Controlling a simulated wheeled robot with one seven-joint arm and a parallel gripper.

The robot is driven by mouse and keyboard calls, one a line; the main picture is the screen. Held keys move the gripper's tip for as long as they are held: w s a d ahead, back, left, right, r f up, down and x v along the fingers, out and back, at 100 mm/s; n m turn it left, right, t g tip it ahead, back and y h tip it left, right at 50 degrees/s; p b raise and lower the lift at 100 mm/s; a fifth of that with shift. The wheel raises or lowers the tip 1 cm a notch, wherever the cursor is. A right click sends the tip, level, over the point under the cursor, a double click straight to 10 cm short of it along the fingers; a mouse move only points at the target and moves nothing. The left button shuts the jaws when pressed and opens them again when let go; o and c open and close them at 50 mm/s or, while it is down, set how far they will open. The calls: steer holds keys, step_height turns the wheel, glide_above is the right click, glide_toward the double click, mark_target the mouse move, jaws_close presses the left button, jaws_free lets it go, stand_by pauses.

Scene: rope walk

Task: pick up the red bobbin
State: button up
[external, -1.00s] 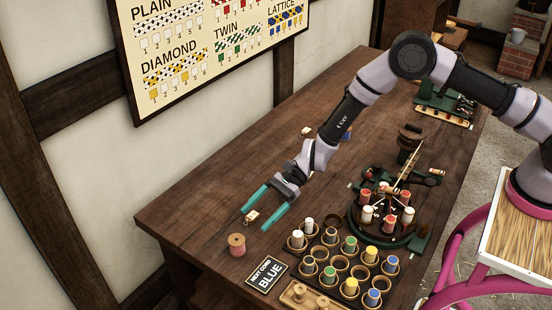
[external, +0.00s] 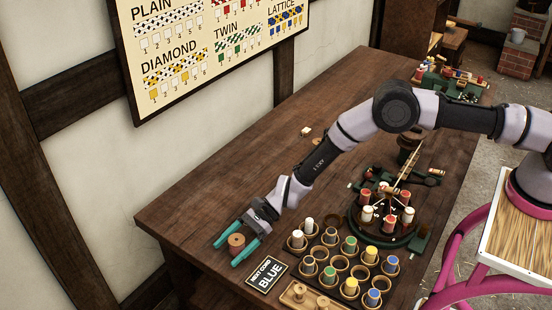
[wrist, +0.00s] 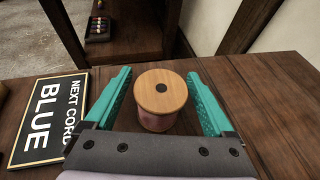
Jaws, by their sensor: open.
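The red bobbin (external: 237,240) stands upright on the table near its left front edge. In the wrist view the bobbin (wrist: 158,122) shows a round wooden top with a dark centre hole and a dull pinkish-red body below. My gripper (external: 226,253) is open, its two teal fingers on either side of the bobbin. In the wrist view a gap shows between the bobbin and each finger of my gripper (wrist: 159,75).
A "NEXT CORD BLUE" sign (external: 266,274) lies just right of my gripper. A rack of cups (external: 340,262) with several coloured bobbins stands further right, and a round braiding stand (external: 388,232) behind it. The table's left part (external: 215,190) is mostly clear.

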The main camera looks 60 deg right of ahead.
steer(key=shift+w+a+f, duration=0.1)
steer(key=shift+a+f, duration=0.05)
steer(key=shift+a, duration=0.2)
steer(key=shift+c, duration=0.3)
steer(key=c, duration=1.3)
